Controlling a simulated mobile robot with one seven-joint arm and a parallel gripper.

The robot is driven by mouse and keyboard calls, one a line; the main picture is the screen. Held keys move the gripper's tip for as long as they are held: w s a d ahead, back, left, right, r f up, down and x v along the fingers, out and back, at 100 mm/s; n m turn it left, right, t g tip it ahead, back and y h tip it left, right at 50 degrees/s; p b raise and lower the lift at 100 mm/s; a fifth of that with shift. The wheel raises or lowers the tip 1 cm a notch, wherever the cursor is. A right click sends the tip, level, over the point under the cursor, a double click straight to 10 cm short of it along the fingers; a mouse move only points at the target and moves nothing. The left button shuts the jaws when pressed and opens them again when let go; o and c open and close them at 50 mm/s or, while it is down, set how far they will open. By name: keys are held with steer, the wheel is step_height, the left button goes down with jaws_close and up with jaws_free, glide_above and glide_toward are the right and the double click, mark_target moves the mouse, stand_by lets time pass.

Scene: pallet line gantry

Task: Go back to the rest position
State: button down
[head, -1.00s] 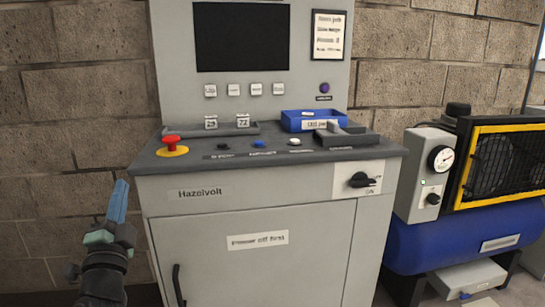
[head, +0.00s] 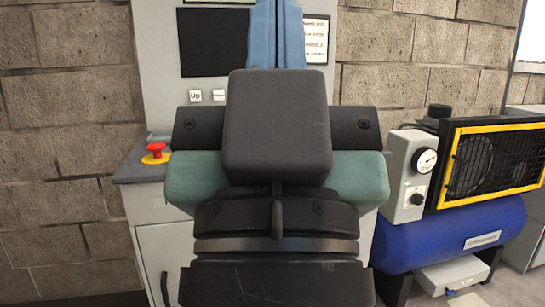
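My gripper (head: 277,30) is raised upright close in front of the head camera, in the middle of the picture. Its two blue fingers lie side by side with only a thin seam between them, so it looks shut. The fingertips run out of the top of the picture. I see nothing held between the visible parts of the fingers. The black and green gripper body and wrist hide most of the control cabinet (head: 160,245) behind, including its desk middle and blue tray.
A red emergency stop button (head: 155,149) shows on the cabinet's left desk edge. The dark screen (head: 214,42) and an "Up" button (head: 195,96) are partly clear. A blue compressor (head: 450,230) with a yellow-framed guard (head: 440,172) stands right. A block wall is behind.

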step_height(320, 180, up, 32)
steer(key=p, duration=2.9)
steer(key=shift+a+f+p, duration=0.2)
steer(key=shift+p, duration=0.1)
steer(key=shift+w, duration=0.15)
